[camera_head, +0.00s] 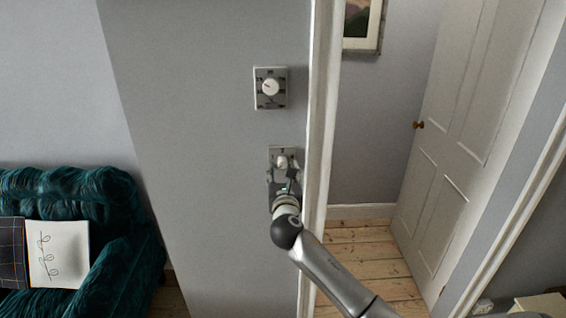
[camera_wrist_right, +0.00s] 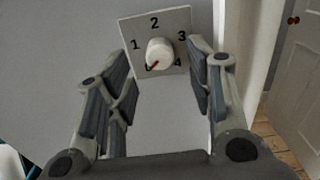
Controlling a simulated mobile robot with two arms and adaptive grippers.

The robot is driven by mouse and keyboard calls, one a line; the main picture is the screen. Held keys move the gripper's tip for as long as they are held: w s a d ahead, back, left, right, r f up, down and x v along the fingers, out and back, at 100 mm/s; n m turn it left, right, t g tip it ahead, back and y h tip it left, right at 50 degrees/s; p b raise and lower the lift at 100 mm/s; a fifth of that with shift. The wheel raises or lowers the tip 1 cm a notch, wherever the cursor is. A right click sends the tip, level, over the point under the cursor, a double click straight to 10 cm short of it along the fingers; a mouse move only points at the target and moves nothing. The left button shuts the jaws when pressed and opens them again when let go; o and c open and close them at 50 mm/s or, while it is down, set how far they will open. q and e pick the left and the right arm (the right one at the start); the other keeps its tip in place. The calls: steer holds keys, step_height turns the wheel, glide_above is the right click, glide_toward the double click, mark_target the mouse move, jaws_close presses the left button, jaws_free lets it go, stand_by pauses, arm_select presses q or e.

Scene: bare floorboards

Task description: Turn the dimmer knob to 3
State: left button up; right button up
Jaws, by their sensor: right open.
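The dimmer is a pale square plate (camera_wrist_right: 177,22) marked 1, 2, 3 and 4, with a round white knob (camera_wrist_right: 159,53) in the wrist view. The knob's red mark points down and left, below the 1, at a partly hidden numeral. My right gripper (camera_wrist_right: 161,76) is open, with its fingers to either side of the knob and apart from it in the picture. In the head view my right gripper (camera_head: 284,172) is in front of the lower wall plate (camera_head: 286,150), partly hiding it and its knob. My left gripper is not in view.
A second plate with a white round knob (camera_head: 270,87) is on the wall above. A white door frame (camera_head: 319,130) stands close on the right, with an open door (camera_head: 455,140) beyond. A dark green sofa (camera_head: 110,205) is at the left.

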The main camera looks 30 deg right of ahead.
mark_target(283, 165)
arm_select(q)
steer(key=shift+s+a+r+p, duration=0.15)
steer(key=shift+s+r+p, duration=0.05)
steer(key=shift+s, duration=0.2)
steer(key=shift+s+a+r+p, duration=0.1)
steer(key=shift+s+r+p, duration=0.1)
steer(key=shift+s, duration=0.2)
arm_select(e)
steer(key=shift+x, duration=2.25)
steer(key=shift+a, duration=0.1)
steer(key=c, duration=1)
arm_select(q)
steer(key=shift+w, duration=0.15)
arm_select(e)
steer(key=shift+c, duration=0.2)
